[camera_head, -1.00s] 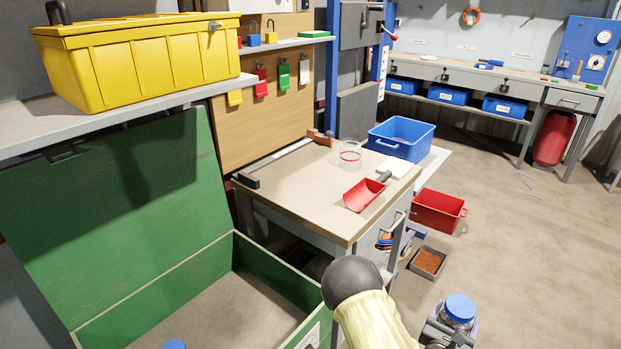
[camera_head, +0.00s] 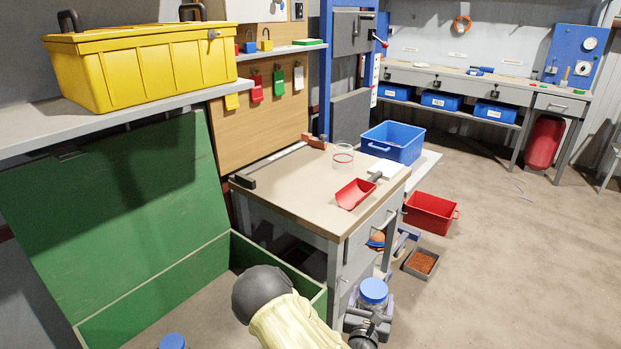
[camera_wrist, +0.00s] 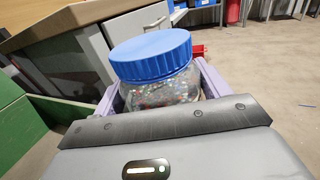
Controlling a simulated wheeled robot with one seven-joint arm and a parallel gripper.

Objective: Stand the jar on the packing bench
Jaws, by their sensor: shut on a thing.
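A clear jar with a blue screw lid (camera_head: 373,291) is held upright in my gripper (camera_head: 371,305), low in front of the near bench. In the wrist view the jar (camera_wrist: 152,58) sits between the two lilac fingers of my gripper (camera_wrist: 160,88), and small multicoloured bits show through its wall. The near bench (camera_head: 285,192), with a pale wooden top and grey drawers, stands just beyond the jar. Its top carries a clear open container (camera_head: 343,158) and a red scoop (camera_head: 355,194). The jar's base is hidden.
An open green chest (camera_head: 130,215) is at the left; a second blue lid (camera_head: 172,341) shows at the bottom edge. A blue bin (camera_head: 394,143) stands behind the bench. A red bin (camera_head: 431,212) and a tray of brown bits (camera_head: 422,262) are on the floor. The bench top's front-left is clear.

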